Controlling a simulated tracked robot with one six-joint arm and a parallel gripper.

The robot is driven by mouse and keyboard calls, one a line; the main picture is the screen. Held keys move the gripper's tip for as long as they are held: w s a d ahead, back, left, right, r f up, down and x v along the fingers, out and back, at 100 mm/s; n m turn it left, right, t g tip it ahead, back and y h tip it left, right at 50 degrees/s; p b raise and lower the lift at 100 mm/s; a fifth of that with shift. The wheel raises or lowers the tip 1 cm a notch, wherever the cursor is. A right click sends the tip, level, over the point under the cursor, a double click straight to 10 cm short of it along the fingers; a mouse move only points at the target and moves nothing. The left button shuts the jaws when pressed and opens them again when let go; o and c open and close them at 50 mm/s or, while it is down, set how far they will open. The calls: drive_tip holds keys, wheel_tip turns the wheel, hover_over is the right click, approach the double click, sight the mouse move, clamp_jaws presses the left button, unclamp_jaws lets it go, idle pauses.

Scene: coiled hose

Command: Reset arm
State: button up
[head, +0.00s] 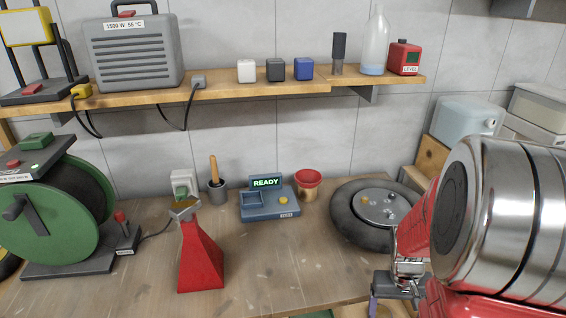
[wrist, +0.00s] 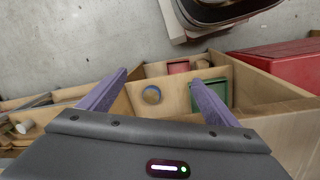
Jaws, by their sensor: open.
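My gripper (wrist: 158,76) is open and empty. Its two purple fingers are spread apart in the wrist view, over a wooden compartment box (wrist: 240,82). In the head view my arm fills the lower right, and the gripper is low by the bench's front edge, mostly cut off or hidden. The green hose reel (head: 50,235) stands at the left end of the bench.
A red funnel-shaped piece (head: 200,255), a blue READY device (head: 270,205), a red-topped cup (head: 308,184) and a round dark disc (head: 350,222) stand on the workbench (head: 140,285). A shelf (head: 225,92) runs above, holding a grey heater (head: 133,50) and a bottle (head: 376,45).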

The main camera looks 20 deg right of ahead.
drive_tip(key=a+r+n+t+y, duration=0.1)
drive_tip(key=a+r+n+t, duration=0.4)
drive_tip(key=a+r, duration=1.7)
drive_tip(key=shift+a+r+n+t, duration=0.3)
drive_tip(key=shift+a+t, duration=0.5)
drive_tip(key=shift+a, duration=0.6)
drive_tip(key=shift+w, duration=0.1)
